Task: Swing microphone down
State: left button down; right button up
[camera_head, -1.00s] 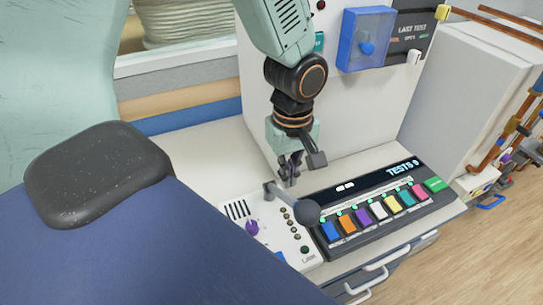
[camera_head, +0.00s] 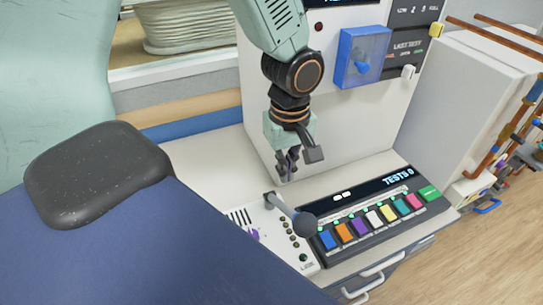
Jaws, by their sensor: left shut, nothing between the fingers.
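The microphone (camera_head: 304,223) has a dark round head on a grey stalk. The stalk slants from its pivot at the back of the white intercom panel (camera_head: 250,216) to the front right. The head hangs over the right edge of the panel, beside the button console; I cannot tell whether it touches anything. My left gripper (camera_head: 288,168) points down just behind and above the stalk's pivot, in front of the white cabinet. It is shut and empty, apart from the microphone. My right gripper is not in view.
A console with several coloured buttons (camera_head: 375,217) sits right of the panel. A blue clear-covered switch box (camera_head: 362,55) is on the cabinet face. A blue bed with a dark headrest (camera_head: 95,172) fills the left. The counter behind the panel is clear.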

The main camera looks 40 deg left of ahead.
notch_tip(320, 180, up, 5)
jog(key=p, duration=0.4)
jog(key=shift+p, duration=0.3)
dwell(0.3)
